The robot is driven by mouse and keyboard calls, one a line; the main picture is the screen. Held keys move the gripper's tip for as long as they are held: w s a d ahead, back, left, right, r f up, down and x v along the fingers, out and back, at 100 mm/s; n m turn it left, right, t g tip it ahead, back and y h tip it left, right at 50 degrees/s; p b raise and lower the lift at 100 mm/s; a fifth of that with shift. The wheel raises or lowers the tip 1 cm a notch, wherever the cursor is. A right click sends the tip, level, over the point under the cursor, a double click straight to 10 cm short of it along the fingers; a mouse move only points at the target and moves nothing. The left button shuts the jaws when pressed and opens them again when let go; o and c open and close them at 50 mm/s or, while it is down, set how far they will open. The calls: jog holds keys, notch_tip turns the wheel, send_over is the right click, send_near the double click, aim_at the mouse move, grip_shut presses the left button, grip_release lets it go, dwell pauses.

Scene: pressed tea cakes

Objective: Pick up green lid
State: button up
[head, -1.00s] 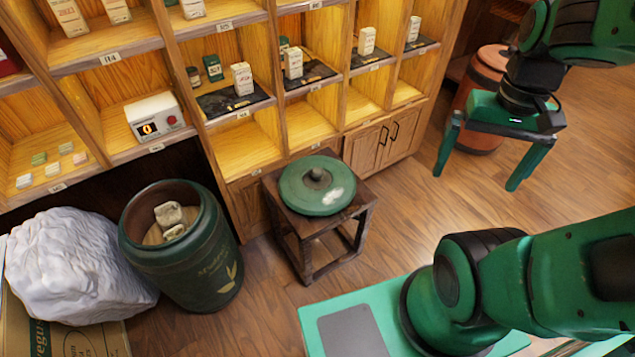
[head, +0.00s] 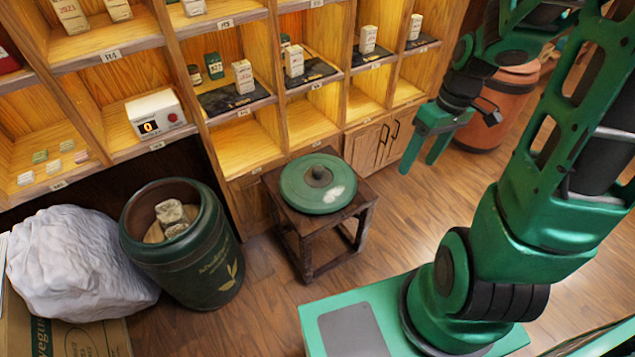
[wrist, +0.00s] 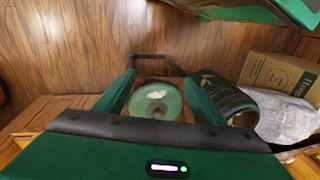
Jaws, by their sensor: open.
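The green lid (head: 318,183) is round with a dark knob in its middle and a pale patch near its rim. It lies flat on a small dark wooden stool (head: 358,208). My gripper (head: 416,166) is open and empty, up and to the right of the lid in the head view, apart from it. In the wrist view the lid (wrist: 155,101) shows between my two fingers, some way beyond them. The lid is fully visible in the head view.
An open green barrel (head: 205,265) holding wrapped pieces stands left of the stool. A white sack (head: 75,262) sits on a cardboard box (head: 98,338). Wooden shelves (head: 215,175) rise behind the stool. A terracotta-coloured jar (head: 500,110) stands at right. Floor right of the stool is clear.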

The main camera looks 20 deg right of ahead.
jog(key=w+a+f+n+t+y, duration=0.1)
jog(key=w+a+f+n+y, duration=0.15)
jog(key=w+a+f, duration=0.35)
jog(key=w+a+f+n+t+y, duration=0.2)
jog(key=w+f+y, duration=0.15)
jog(key=f, duration=0.45)
jog(key=w+a+f+n+t+y, duration=0.1)
jog(key=w+a+f+n+y, duration=0.15)
jog(key=w+a+f, duration=0.35)
jog(key=m+t+h, duration=0.2)
jog(key=m+t, duration=0.1)
jog(key=t, duration=0.7)
send_near(323, 172)
jog(key=shift+w+a+r, duration=0.15)
jog(key=shift+a, duration=0.4)
jog(key=shift+w+a+r, duration=0.2)
jog(key=shift+a, duration=0.3)
jog(key=shift+w+d+f+m+h, duration=0.1)
jog(key=shift+d+f+m+h, duration=0.2)
jog(key=shift+f+m+h, duration=0.15)
jog(key=shift+w+f, duration=0.15)
jog(key=x, duration=1)
jog(key=shift+w+r, duration=0.25)
jog(key=shift+r, duration=0.1)
grip_shut()
